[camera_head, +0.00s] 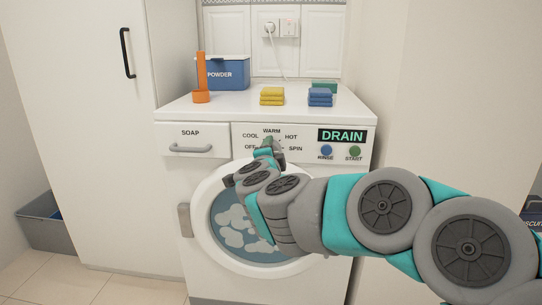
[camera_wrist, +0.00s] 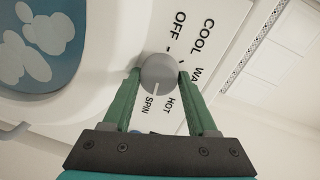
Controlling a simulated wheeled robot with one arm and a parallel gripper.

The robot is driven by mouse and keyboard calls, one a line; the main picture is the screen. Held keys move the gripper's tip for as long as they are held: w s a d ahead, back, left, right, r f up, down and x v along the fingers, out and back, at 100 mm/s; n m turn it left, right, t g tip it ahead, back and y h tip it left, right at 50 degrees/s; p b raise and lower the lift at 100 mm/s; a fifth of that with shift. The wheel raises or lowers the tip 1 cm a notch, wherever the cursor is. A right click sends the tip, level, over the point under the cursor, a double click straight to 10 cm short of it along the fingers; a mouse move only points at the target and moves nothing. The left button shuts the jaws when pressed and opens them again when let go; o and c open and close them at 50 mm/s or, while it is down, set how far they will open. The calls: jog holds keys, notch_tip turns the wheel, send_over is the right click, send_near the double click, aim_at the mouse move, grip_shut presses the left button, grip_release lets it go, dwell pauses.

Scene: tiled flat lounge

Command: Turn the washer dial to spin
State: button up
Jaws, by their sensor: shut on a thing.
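The washer (camera_head: 190,147) stands against the back wall with its control panel facing me. Its round grey dial (camera_wrist: 158,72) sits between the two green fingers of my gripper (camera_wrist: 158,77), which is shut on it in the wrist view. The dial's white pointer line is directed towards the SPIN label (camera_wrist: 151,105), with the HOT label (camera_wrist: 170,107) just beside it. OFF and COOL lie on the far side of the dial. In the head view my gripper (camera_head: 268,150) reaches the panel and covers most of the dial.
A soap drawer (camera_head: 190,136) is left of the dial, with the RINSE button (camera_head: 326,151) and START button (camera_head: 354,152) to the right. The round door (camera_head: 207,190) is below, partly behind my arm. A powder box (camera_head: 226,74) and folded cloths (camera_head: 271,97) lie on top.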

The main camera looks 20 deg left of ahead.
jog(key=shift+f+m, duration=0.1)
jog(key=shift+m, duration=0.4)
jog(key=o, duration=1.4)
jog(key=shift+c, duration=0.2)
